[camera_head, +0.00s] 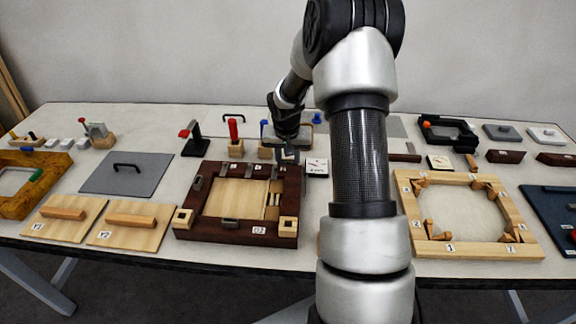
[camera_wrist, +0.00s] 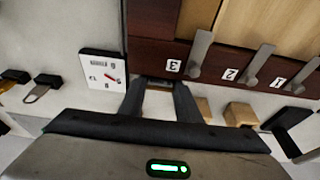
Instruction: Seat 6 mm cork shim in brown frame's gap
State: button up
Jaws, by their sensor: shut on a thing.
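The dark brown frame (camera_head: 222,234), labelled 02, lies on the table around a pale wood panel (camera_head: 235,198). Narrow pale strips (camera_head: 273,200) stand at the panel's right side, beside the frame's right bar. My gripper (camera_head: 288,154) is low at the frame's far right corner. In the wrist view my gripper (camera_wrist: 159,88) has its fingertips at the edge of the brown frame (camera_wrist: 150,42), near label 3. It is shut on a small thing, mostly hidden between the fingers. I cannot tell whether this is the cork shim.
Grey levers (camera_wrist: 200,52) on the frame stand close to my gripper. A white dial card (camera_head: 317,167) lies just right of it. Wooden blocks and a red-handled tool (camera_head: 233,131) stand behind the frame. A pale octagonal frame (camera_head: 472,250) lies at right. My arm hides the table between.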

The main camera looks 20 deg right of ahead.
notch_tip(320, 180, up, 9)
jog(key=shift+p, duration=0.3)
jog(key=shift+a+r, duration=0.1)
jog(key=shift+r, duration=0.4)
jog(key=s+a+r+n+y+p, duration=0.1)
jog(key=s+a+n+p, duration=0.25)
jog(key=s+a, duration=0.45)
jog(key=s+a+r+n+p, duration=0.1)
jog(key=s+a+n+p, duration=0.3)
jog(key=a, duration=0.6)
jog(key=m+h+b, duration=0.1)
jog(key=m+b, duration=0.6)
jog(key=b, duration=0.4)
send_over(288, 160)
notch_tip(288, 160, down, 2)
jog(key=shift+m, duration=0.25)
jog(key=x, duration=0.3)
jog(key=s+b+x, duration=0.1)
jog(key=x, duration=0.1)
jog(key=shift+a+f, duration=0.2)
jog(key=shift+f, duration=2.25)
